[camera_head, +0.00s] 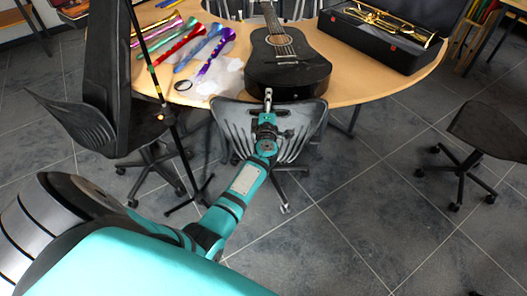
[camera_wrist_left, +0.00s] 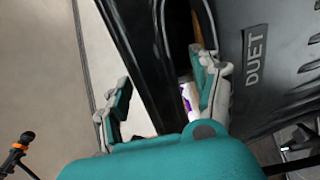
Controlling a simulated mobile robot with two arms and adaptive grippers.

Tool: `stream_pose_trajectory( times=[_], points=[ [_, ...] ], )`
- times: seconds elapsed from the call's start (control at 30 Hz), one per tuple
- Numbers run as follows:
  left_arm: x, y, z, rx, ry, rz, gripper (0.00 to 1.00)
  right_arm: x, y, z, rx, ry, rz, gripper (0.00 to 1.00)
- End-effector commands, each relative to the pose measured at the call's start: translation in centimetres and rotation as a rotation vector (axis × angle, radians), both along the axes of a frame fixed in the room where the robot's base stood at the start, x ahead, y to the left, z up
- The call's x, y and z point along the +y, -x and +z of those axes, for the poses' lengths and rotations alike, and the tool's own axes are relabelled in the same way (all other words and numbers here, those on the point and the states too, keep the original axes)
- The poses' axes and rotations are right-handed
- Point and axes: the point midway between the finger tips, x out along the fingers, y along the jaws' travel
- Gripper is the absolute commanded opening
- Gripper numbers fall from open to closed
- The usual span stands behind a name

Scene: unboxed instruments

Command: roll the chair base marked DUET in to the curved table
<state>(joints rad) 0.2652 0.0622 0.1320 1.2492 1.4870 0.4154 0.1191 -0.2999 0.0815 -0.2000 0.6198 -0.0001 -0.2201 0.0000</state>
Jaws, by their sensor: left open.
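The chair marked DUET shows its grey slotted backrest (camera_head: 302,122) at the front edge of the curved table (camera_head: 360,92). Part of its wheeled base (camera_head: 284,208) shows on the floor below, partly hidden by my arm. In the left wrist view the word DUET is on the dark backrest (camera_wrist_left: 254,58). My left gripper (camera_head: 268,112) is at the backrest's upper part, open. In the left wrist view its fingers (camera_wrist_left: 163,78) stand apart, with the backrest's dark rim between them and one finger by an opening. My right gripper is out of view.
A black guitar (camera_head: 288,70), an open case with a brass trumpet (camera_head: 392,22) and several coloured horns (camera_head: 182,40) lie on the table. A black chair (camera_head: 85,125) and a thin stand (camera_head: 172,135) are at left. Another chair (camera_head: 480,130) is at right. Floor between is clear.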

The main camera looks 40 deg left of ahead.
Motion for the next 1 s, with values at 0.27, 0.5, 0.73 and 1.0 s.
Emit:
stream_pose_trajectory(
  times=[0.27, 0.5, 0.73, 1.0],
  points=[
    [-2.3, 3.7, 0.3, 0.0, 0.001, -0.001, 0.65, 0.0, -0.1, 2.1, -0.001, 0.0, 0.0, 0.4],
    [-4.2, 6.7, 0.2, -0.001, 0.002, -0.001, 0.65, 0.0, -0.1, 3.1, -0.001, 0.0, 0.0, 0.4],
    [-4.9, 8.0, 0.2, -0.002, 0.0, 0.001, 0.65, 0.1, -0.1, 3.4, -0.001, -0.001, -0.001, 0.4],
    [-5.2, 8.0, -0.3, 0.011, -0.012, -0.009, 0.65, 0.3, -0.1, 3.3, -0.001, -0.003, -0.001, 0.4]
  ],
)
